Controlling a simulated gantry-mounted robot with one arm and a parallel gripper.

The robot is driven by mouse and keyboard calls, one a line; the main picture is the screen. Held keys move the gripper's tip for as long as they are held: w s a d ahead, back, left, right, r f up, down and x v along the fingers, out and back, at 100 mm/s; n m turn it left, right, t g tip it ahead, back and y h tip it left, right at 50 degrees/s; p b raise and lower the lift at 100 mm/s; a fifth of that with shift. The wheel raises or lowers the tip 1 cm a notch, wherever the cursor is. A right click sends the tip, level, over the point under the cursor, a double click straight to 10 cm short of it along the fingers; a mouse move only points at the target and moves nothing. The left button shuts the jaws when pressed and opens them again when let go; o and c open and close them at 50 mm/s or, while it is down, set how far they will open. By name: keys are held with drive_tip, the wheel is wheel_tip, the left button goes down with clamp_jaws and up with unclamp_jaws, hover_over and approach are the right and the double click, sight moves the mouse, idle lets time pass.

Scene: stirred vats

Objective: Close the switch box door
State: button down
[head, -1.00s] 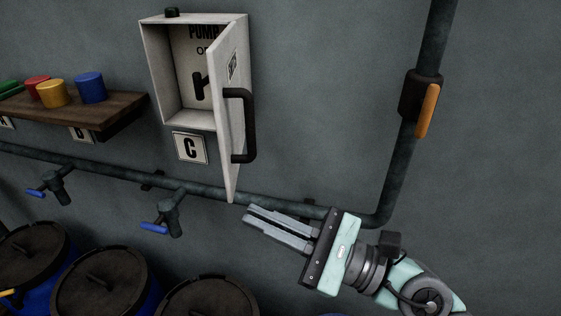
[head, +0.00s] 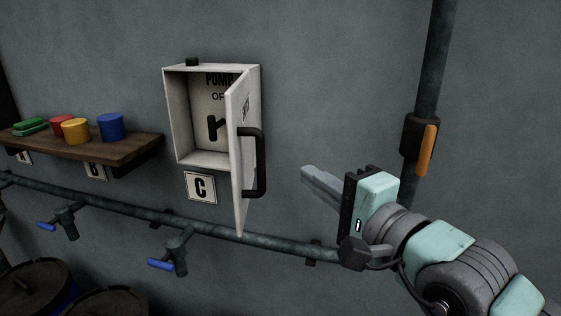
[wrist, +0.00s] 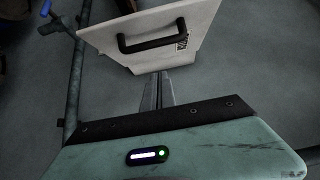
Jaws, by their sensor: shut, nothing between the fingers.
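The white switch box (head: 197,120) is on the grey wall above a "C" label. Its door (head: 240,190) is hinged on the right and stands open, jutting out from the wall, with a black bar handle (head: 261,160) on its outer face. Inside, a black switch lever (head: 214,128) and "PUMP" lettering show. My gripper (head: 304,173) is shut and empty, to the right of the door, apart from it in the head view. In the wrist view the shut fingers (wrist: 158,82) point toward the door (wrist: 178,20), below its handle (wrist: 152,45); whether they touch it I cannot tell.
A horizontal pipe (head: 120,210) with blue-handled valves runs below the box. A vertical pipe with an orange lever (head: 427,150) stands at right. A wooden shelf (head: 130,148) with coloured lids is at left. Dark-lidded vats (head: 105,303) stand at lower left.

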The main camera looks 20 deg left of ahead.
drive_tip(key=a+p, duration=0.2)
drive_tip(key=a, duration=0.4)
drive_tip(key=shift+w+a, duration=0.15)
drive_tip(key=shift+w, duration=0.2)
drive_tip(key=shift+f, duration=0.1)
